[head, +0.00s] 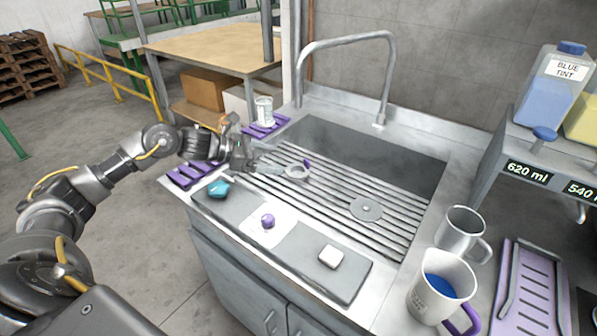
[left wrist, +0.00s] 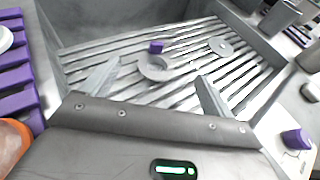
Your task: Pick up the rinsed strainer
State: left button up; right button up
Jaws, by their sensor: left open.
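A pale grey round piece with a purple tab, which looks like the strainer (head: 297,172), lies on the slatted rack over the sink. In the left wrist view the strainer (left wrist: 156,69) shows ahead, in the gap between my two fingertips. My left gripper (head: 273,164) is open and empty, reaching in from the left just short of the strainer. Whether a finger touches it I cannot tell. A flat grey disc with a centre hole (head: 366,209) lies farther right on the rack (head: 330,215). My right gripper is not in view.
A tall faucet (head: 384,75) rises behind the sink. A teal piece (head: 218,188), a purple knob (head: 267,221) and a white block (head: 330,256) sit along the front counter. Mugs (head: 440,290) stand at right. Purple slatted trays (head: 194,174) lie at left.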

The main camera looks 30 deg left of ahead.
aim_at(300, 169)
pick_arm(q)
jog(key=f, duration=0.3)
jog(key=shift+w+d+f+p, duration=0.1)
jog(key=shift+w+d+p, duration=0.2)
jog(key=shift+w+p, duration=0.1)
jog(key=shift+w+d+f, duration=0.2)
jog(key=shift+w+d, duration=0.05)
jog(key=shift+d, duration=0.05)
jog(key=shift+w+d, duration=0.15)
jog(key=shift+d, duration=0.05)
jog(key=p+x, duration=0.1)
jog(key=x, duration=0.3)
jog(key=shift+w+d+f, duration=0.35)
jog(key=shift+w, duration=0.05)
jog(key=c, duration=1)
jog(key=shift+c, duration=0.6)
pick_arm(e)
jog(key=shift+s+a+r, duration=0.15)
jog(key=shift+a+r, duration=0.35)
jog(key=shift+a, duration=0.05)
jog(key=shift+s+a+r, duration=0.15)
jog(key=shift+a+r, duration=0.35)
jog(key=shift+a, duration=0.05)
pick_arm(q)
jog(key=shift+r, duration=0.15)
